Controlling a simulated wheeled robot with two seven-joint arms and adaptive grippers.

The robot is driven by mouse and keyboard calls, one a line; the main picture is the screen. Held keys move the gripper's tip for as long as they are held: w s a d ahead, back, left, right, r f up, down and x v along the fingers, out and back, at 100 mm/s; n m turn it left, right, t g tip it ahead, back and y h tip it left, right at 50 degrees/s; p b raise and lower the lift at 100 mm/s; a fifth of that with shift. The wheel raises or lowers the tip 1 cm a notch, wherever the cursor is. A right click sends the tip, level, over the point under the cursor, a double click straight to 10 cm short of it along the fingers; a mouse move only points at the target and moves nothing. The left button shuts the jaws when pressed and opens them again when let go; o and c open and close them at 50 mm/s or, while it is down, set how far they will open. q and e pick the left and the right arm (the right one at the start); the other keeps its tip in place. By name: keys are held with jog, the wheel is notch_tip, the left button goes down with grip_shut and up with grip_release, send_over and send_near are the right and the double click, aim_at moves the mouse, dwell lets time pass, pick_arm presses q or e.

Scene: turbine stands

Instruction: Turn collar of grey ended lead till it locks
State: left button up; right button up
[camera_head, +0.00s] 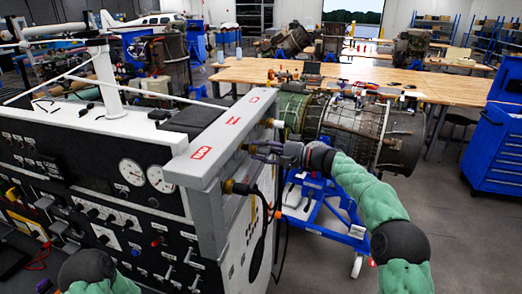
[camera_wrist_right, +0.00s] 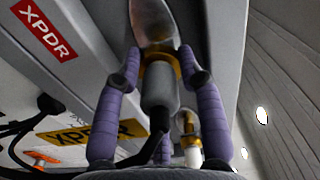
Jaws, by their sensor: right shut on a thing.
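My right gripper (camera_head: 256,150) reaches to the side of the grey housing on the test console (camera_head: 200,152). In the right wrist view its purple fingers (camera_wrist_right: 160,62) are shut from both sides around a lead with a grey cylindrical end (camera_wrist_right: 158,88) and a brass-coloured collar (camera_wrist_right: 163,62). The collar sits against a shiny metal fitting on the housing; whether it is locked cannot be told. A black cable (camera_wrist_right: 156,138) runs from the grey end toward the palm. My left arm shows at the bottom left, but its gripper is out of view.
Another brass connector with a white end (camera_wrist_right: 189,128) is close beside the right finger. A brass connector with a black lead (camera_head: 236,187) sits lower on the housing. A turbine (camera_head: 345,125) on a blue stand (camera_head: 318,212) is just beyond my right arm.

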jog(key=shift+r, duration=0.25)
jog(key=o, duration=0.9)
jog(key=shift+o, duration=1.3)
jog(key=shift+w, duration=0.1)
jog(key=shift+f, duration=0.15)
jog(key=shift+d, duration=0.1)
jog(key=v, duration=1.2)
jog(key=shift+f, duration=0.1)
